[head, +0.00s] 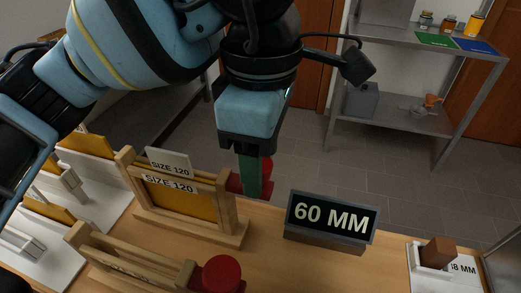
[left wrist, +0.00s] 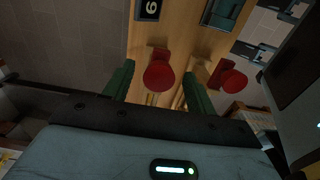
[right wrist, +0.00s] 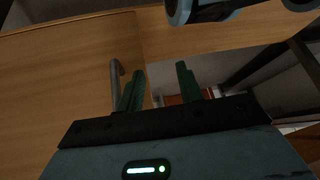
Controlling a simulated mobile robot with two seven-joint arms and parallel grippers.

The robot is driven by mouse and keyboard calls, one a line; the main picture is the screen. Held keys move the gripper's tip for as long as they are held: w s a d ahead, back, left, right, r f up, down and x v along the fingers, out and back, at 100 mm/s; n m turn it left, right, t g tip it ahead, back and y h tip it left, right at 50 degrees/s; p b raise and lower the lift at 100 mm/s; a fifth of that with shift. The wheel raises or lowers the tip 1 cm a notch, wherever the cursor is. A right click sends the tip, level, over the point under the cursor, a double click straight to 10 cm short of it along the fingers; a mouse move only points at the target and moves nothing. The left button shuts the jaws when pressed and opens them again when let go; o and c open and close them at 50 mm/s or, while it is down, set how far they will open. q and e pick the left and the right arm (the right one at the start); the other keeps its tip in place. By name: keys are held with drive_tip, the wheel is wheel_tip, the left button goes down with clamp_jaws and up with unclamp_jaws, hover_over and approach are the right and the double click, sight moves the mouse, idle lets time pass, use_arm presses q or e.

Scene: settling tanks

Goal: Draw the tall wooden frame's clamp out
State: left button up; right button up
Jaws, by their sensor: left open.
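The tall wooden frame (head: 131,176) stands upright on the table, holding an amber panel and a "SIZE 120" label. Its red clamp (head: 267,177) is at the frame's right end, partly hidden behind my left gripper's green finger. My left gripper (head: 250,190) points down at this clamp. In the left wrist view the red clamp (left wrist: 158,73) shows between the two spread green fingers of the left gripper (left wrist: 158,80); I see no finger closed on it. My right gripper (right wrist: 160,80) is open and empty, with its fingers apart.
A lower wooden frame (head: 135,262) with a round red clamp (head: 222,274) stands in front. A "60 MM" sign block (head: 330,222) stands to the right of the tall frame. A white holder (head: 428,258) with a brown block is at far right. Bare tabletop lies between.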

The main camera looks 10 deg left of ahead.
use_arm(q)
drive_tip(key=shift+r+p, duration=0.55)
drive_tip(key=shift+r, duration=3.35)
